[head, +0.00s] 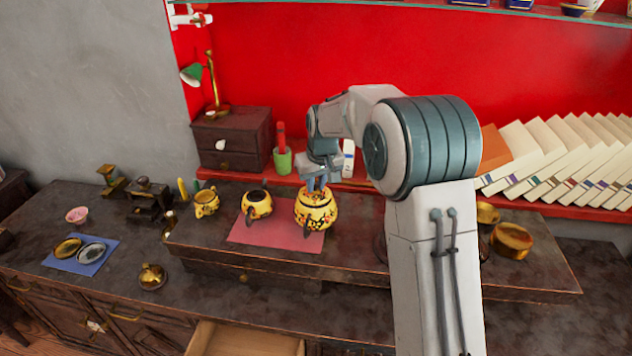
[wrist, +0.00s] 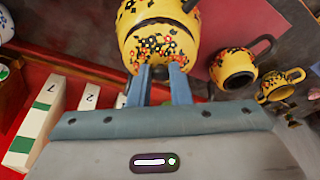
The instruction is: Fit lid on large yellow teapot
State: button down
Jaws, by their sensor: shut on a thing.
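The large yellow teapot (head: 316,213), with a floral pattern, stands upright at the right end of a red mat. My gripper (head: 317,186) points down directly above it. In the wrist view my gripper (wrist: 160,84) is shut on the dark knob of the yellow floral lid (wrist: 157,45). The body of the large teapot (wrist: 155,8) shows just beyond the lid's rim, and the lid lies over its mouth. I cannot tell whether the lid is fully seated. My fingers hide part of the lid in the head view.
A smaller lidless yellow teapot (head: 257,204) stands on the red mat (head: 270,238). A smaller yellow pot (head: 206,203) stands left of it. Books (head: 545,155) and a green cup (head: 283,160) are behind. A brass pot (head: 511,240) is at right; a drawer (head: 245,338) is open in front.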

jog(key=shift+f, duration=0.3)
jog(key=c, duration=1.3)
grip_release()
jog(key=shift+o, duration=0.2)
jog(key=shift+r, duration=0.15)
jog(key=b+v, duration=0.1)
jog(key=v, duration=1.2)
jog(key=shift+r, duration=0.3)
